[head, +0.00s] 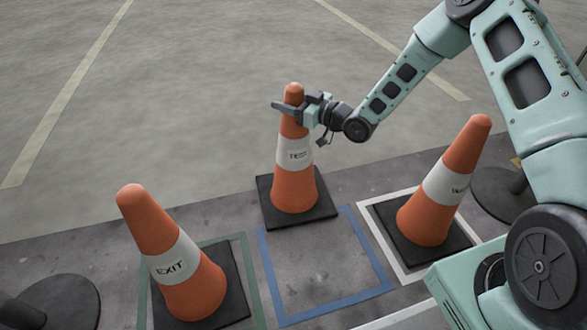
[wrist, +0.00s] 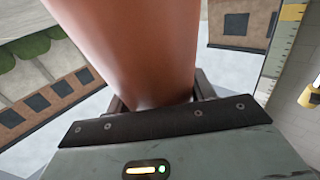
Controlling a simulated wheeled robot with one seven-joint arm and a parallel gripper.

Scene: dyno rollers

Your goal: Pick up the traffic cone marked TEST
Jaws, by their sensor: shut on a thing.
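The traffic cone marked TEST (head: 296,188) is orange with a white band and a square black base. It stands upright in the middle of the head view, at the far edge of the blue outlined square (head: 335,300). My gripper (head: 291,106) is shut on the cone just below its tip, reaching in from the right. In the wrist view, the cone's orange body (wrist: 150,50) fills the middle between my fingers. I cannot tell for certain whether its base touches the floor or hangs a little above it.
Round dark bases (head: 65,302) lie at both sides. The grey floor beyond (head: 190,90) is clear.

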